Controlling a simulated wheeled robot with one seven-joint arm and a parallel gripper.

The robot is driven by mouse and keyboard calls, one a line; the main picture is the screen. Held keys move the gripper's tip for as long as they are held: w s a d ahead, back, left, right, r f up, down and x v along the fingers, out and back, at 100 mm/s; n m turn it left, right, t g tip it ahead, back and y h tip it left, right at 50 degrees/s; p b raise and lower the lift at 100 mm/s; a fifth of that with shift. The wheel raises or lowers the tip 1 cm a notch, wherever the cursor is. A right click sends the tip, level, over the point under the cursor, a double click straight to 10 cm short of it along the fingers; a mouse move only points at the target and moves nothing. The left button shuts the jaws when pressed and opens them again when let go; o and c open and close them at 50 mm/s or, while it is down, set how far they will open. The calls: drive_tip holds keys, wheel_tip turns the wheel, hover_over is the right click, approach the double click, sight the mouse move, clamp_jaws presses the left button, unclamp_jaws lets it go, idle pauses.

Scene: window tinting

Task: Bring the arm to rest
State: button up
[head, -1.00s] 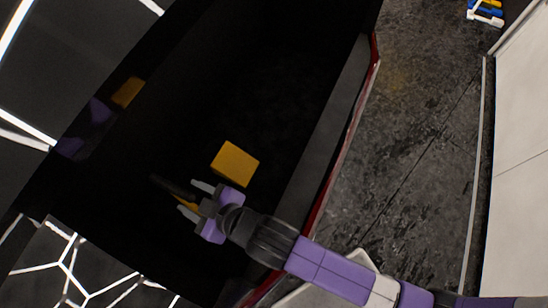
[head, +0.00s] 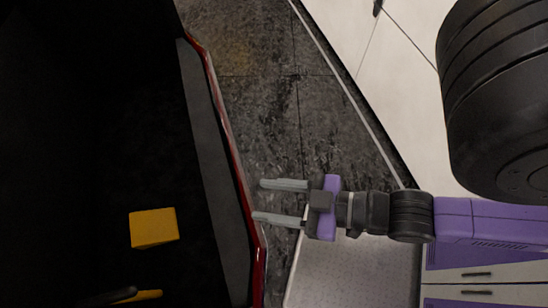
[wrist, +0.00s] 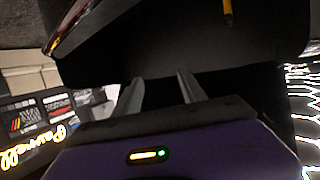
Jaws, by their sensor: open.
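My purple arm reaches in from the right in the head view. My gripper (head: 280,201) is open, its two grey fingers apart with nothing between them. It is over the grey floor and the edge of a light panel, just right of the red-edged rim (head: 232,157) of a dark open compartment. In the wrist view the open fingers (wrist: 158,92) point toward a dark surface.
A yellow block (head: 154,228) lies inside the dark compartment, with a yellow-and-black tool (head: 137,296) below it. A light speckled panel (head: 350,272) is under my wrist. White cabinets (head: 400,60) and a black tyre (head: 495,105) stand at right.

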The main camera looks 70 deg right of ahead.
drive_tip(key=shift+s+d+r+m+h, duration=0.2)
drive_tip(key=shift+s+d+r, duration=0.05)
drive_tip(key=shift+s+r, duration=0.3)
drive_tip(key=shift+s+d+r+m+h, duration=0.2)
drive_tip(key=shift+s+r, duration=0.2)
drive_tip(key=shift+r, duration=0.25)
